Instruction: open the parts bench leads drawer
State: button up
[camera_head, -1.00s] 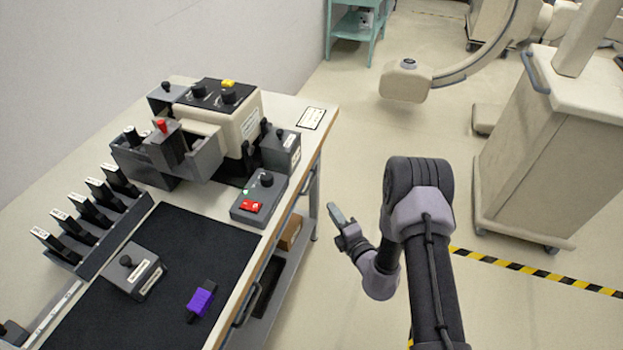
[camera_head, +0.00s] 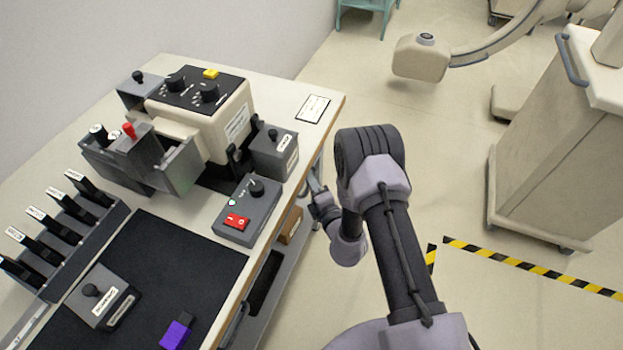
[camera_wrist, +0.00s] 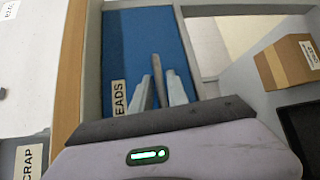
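A blue panel (camera_wrist: 151,40) with a partly covered label reading "EADS" (camera_wrist: 118,97) fills the middle of the wrist view, inside a grey frame under the wooden bench edge. I take it for the leads drawer. My gripper (camera_wrist: 158,76) has its narrow grey fingers over this panel, close to each other; I cannot tell whether they touch anything or how far apart they are. In the head view my gripper (camera_head: 314,190) is low beside the right edge of the parts bench (camera_head: 318,84), and the drawer front is hidden.
A cardboard box (camera_wrist: 287,62) sits on the lower shelf, right of the panel. The bench top carries a control box with a red switch (camera_head: 237,222), a grey lidded box (camera_head: 274,152) and a purple-and-black item (camera_head: 176,333). Open floor lies right of the bench, with a beige cart (camera_head: 560,150) beyond.

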grip_shut()
dwell(1.3)
